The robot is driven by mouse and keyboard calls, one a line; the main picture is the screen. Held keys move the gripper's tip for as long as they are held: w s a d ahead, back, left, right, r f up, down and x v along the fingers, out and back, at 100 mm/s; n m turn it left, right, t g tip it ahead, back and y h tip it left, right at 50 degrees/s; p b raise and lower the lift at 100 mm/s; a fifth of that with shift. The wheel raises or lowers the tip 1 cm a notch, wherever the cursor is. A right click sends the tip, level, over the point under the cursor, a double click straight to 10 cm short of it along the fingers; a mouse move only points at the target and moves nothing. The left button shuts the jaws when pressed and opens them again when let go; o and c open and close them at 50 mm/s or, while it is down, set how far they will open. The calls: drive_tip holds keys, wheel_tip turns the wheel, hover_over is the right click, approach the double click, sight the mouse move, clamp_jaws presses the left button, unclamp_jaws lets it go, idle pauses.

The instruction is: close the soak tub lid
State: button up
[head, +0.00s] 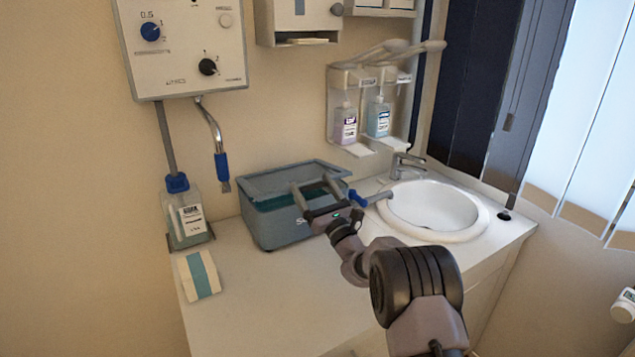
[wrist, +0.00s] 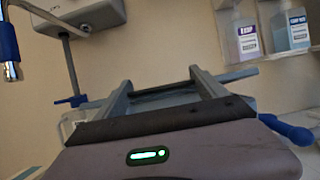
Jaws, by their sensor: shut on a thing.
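The soak tub (head: 277,232) is a grey-blue box on the counter, left of the sink. Its lid (head: 272,180) lies over the top at a low angle, and teal shows below its front edge, so it does not look fully down. My gripper (head: 312,183) reaches over the tub's front right side, its fingers spread across the lid and shut on it. In the wrist view, part of the lid (wrist: 165,96) shows between the two fingers. The exact contact is hidden. A blue handle (head: 372,198) sticks out at the tub's right.
The sink (head: 434,207) with its tap (head: 404,163) is at the right. A bottle (head: 186,215) and a white-and-blue pack (head: 197,275) are at the left. Dispensers (head: 345,125) hang behind. The front of the counter (head: 265,305) is clear.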

drive_tip(key=shift+s+f, duration=0.1)
drive_tip(key=shift+f, duration=0.8)
drive_tip(key=o, duration=2)
